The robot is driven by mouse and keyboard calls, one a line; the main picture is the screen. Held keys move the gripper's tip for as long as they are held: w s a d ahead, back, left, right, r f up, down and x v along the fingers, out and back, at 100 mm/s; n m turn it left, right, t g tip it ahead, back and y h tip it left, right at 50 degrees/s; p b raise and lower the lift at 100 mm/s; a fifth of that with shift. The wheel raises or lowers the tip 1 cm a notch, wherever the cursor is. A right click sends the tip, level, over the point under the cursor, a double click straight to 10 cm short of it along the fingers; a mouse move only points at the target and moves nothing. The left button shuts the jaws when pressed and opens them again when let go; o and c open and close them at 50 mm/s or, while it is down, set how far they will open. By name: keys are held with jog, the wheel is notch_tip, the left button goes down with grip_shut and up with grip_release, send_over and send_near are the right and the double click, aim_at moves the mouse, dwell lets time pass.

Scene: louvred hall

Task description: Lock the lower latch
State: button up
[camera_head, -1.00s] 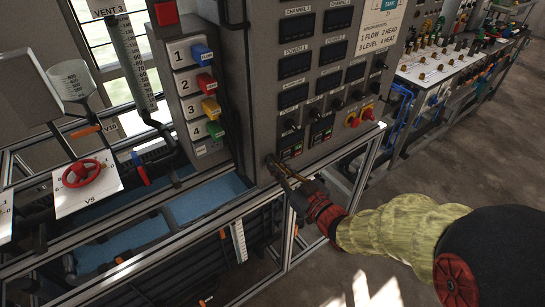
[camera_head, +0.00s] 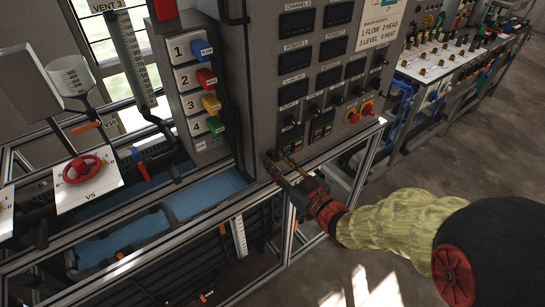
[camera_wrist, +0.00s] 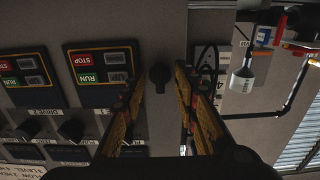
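A small black latch knob (camera_wrist: 160,77) sits on the grey cabinet's panel in the wrist view, between the two finger tips and a little beyond them. My gripper (camera_wrist: 160,82) is open, with one yellow-and-black finger on either side of the knob. I see a gap between each finger and the knob, and nothing is held. In the head view my gripper (camera_head: 278,160) is at the lower left corner of the cabinet front (camera_head: 262,110), its fingers pointing at the panel. The latch is too small or covered to make out there.
Displays and RUN/STOP controllers (camera_wrist: 104,72) are beside the knob. A metal frame rail (camera_head: 325,155) runs just below the cabinet. Numbered colored plugs (camera_head: 207,80) and a red valve wheel (camera_head: 83,169) are at left.

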jog(key=v, duration=0.7)
jog(key=shift+p, duration=0.45)
jog(key=v, duration=1.1)
jog(key=shift+s+d, duration=0.25)
jog(key=shift+s, duration=0.05)
